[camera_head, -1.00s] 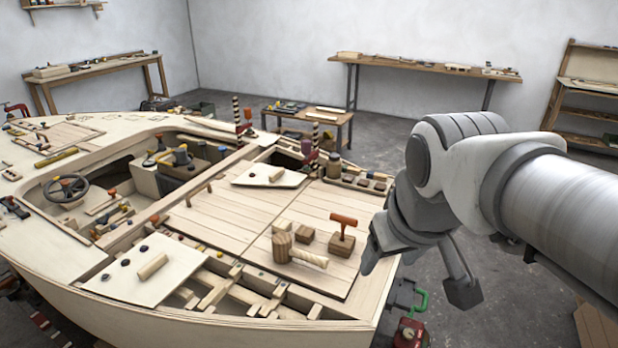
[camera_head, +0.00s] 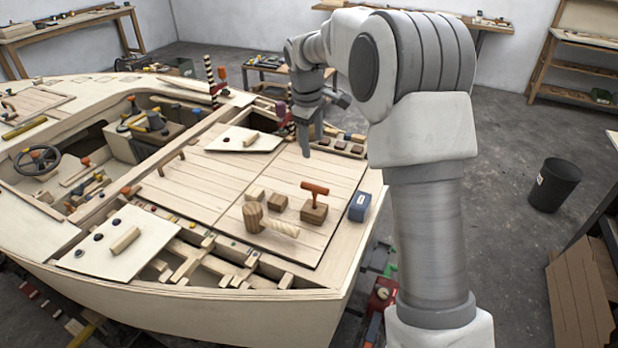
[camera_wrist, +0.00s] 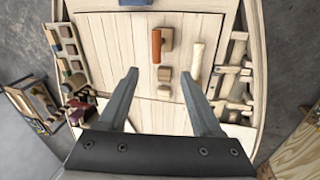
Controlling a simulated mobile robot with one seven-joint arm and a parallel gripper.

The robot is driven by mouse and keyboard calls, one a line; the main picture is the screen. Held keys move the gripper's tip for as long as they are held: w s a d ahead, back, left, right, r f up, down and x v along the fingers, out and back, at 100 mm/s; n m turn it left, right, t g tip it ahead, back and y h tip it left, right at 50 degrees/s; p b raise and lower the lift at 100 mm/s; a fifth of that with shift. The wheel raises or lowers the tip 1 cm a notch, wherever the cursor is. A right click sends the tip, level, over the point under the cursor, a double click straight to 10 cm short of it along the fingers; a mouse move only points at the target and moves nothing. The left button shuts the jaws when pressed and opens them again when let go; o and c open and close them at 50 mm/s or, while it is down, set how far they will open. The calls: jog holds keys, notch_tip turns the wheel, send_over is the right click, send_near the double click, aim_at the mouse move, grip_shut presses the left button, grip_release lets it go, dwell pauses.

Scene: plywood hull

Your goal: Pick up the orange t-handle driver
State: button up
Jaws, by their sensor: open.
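The orange t-handle driver (camera_head: 315,190) stands upright in a brown wooden block (camera_head: 313,213) on the boat's plank deck, in the head view. In the wrist view the driver's orange handle (camera_wrist: 156,46) shows beyond the fingertips, near the top middle. My gripper (camera_head: 313,140) points down over the far part of the deck, behind the driver and apart from it. In the wrist view my gripper (camera_wrist: 159,82) has its two fingers spread with nothing between them but deck and a small block farther off.
Bare planks (camera_head: 215,178) lie to the left. Small pieces line the deck's far right edge.

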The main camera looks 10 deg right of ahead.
notch_tip(320, 180, down, 4)
jog(key=w+r+n, duration=0.1)
jog(key=w, duration=0.2)
send_near(313, 186)
jog(key=x, duration=0.5)
jog(key=shift+w+d+f+p, duration=0.1)
jog(key=shift+w+d+p, duration=0.1)
jog(key=shift+p, duration=0.2)
jog(key=shift+p+x, duration=0.4)
jog(key=shift+x, duration=2.55)
jog(key=shift+s+a, duration=0.15)
jog(key=shift+c, duration=0.2)
grip_shut()
